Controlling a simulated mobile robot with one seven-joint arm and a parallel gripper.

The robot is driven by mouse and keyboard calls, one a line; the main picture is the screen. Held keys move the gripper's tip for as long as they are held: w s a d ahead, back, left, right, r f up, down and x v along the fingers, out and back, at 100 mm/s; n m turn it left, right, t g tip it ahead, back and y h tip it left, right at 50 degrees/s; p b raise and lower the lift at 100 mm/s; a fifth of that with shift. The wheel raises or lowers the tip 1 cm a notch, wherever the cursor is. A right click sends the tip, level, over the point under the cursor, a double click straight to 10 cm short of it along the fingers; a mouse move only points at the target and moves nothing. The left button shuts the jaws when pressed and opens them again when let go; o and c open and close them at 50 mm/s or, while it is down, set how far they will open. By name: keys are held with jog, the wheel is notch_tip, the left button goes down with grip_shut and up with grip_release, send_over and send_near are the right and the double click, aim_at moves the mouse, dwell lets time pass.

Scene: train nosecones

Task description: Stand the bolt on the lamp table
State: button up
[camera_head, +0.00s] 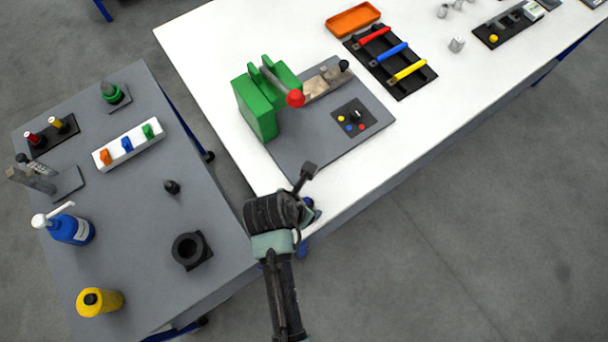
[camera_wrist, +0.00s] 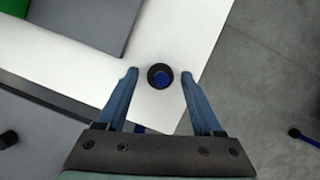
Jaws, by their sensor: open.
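A round black piece with a blue centre (camera_wrist: 160,77), seen end-on in the wrist view, is on or just above the white table's corner. It may be the bolt; its length is hidden from this angle. My gripper (camera_wrist: 159,73) is open, with one finger on each side of it and a gap to both. In the head view my gripper (camera_head: 309,211) is over the near corner of the white table (camera_head: 225,115), and a bit of blue shows there. The grey table (camera_head: 140,230) stands to the left. I cannot tell which is the lamp table.
The white table bears a grey plate with a green fixture (camera_head: 258,105), a tool tray (camera_head: 400,65) and an orange tray (camera_head: 352,19). The grey table holds a blue bottle (camera_head: 72,229), a yellow bottle (camera_head: 98,302), a black ring block (camera_head: 190,250) and a small dark piece (camera_head: 172,187). Its middle has free room.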

jog(key=v, duration=1.2)
jog(key=w+a+r+m+t+y, duration=0.1)
jog(key=w+r+m+t, duration=0.55)
jog(key=r, duration=0.75)
jog(key=w+a+r+m+t+y, duration=0.15)
jog(key=w+r+m+t, duration=0.4)
jog(key=w+r, duration=0.7)
jog(key=s+d+r+m+t, duration=0.1)
jog(key=d+r+m+t, duration=0.3)
jog(key=r, duration=0.7)
jog(key=s+a+r+m+t, duration=0.1)
jog(key=r+m+t, duration=0.1)
jog(key=r+m, duration=0.65)
jog(key=s+d+r+m+t, duration=0.1)
jog(key=s+r+m+t, duration=0.1)
jog(key=r, duration=0.6)
jog(key=s+d+r+m+t, duration=0.1)
jog(key=s+r+m+t, duration=0.1)
jog(key=s+r, duration=0.4)
notch_tip(320, 180, up, 3)
jog(key=shift+s+d+f+t+p, duration=0.1)
jog(key=shift+s+d+t+p, duration=0.25)
jog(key=shift+t, duration=0.55)
jog(key=shift+f, duration=0.1)
